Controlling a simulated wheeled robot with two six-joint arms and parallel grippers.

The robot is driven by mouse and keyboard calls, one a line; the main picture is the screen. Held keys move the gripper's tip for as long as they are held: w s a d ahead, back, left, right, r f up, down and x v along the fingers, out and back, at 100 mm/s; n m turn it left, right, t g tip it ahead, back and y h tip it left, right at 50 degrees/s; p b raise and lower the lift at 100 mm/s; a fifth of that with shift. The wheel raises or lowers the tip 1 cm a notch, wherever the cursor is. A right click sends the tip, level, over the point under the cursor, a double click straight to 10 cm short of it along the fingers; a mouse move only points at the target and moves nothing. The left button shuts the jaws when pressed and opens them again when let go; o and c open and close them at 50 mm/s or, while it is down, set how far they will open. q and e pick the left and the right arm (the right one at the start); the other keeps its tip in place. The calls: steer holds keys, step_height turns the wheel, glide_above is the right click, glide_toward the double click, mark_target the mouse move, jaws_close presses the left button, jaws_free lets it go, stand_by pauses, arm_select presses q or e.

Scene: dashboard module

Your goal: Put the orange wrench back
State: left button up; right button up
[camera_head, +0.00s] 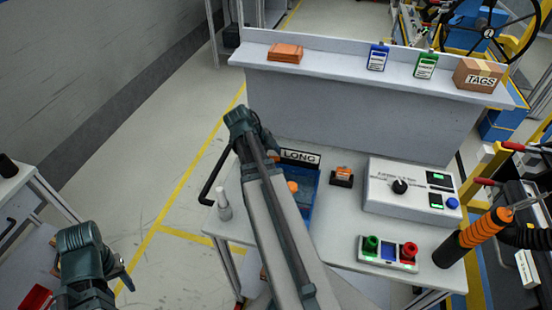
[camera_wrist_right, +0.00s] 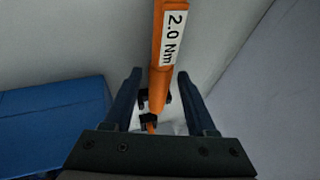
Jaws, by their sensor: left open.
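The orange wrench (camera_wrist_right: 165,55), with a white "2.0 Nm" label, runs down from the top of the right wrist view to between the fingers of my right gripper (camera_wrist_right: 160,80). Those fingers are apart, with a gap on each side of the wrench. Small black parts show at its lower end. In the head view my right arm crosses the bench and hides its own gripper; I cannot make out the labelled wrench there. My left gripper (camera_head: 121,274) is open and empty at the lower left, away from the bench, and only partly shows.
The bench (camera_head: 335,235) holds a blue tray (camera_head: 308,205) by a "LONG" sign (camera_head: 299,156), a white control box (camera_head: 405,200) and a button panel (camera_head: 388,252). An orange-and-black cylindrical tool (camera_head: 470,238) stands at right.

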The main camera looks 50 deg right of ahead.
steer(key=shift+o, duration=0.5)
steer(key=shift+r, duration=0.25)
steer(key=p+v, duration=1)
steer(key=v, duration=0.1)
steer(key=shift+a+r+p, duration=0.2)
steer(key=shift+r+p, duration=0.1)
steer(key=shift+p, duration=0.05)
steer(key=shift+w, duration=0.1)
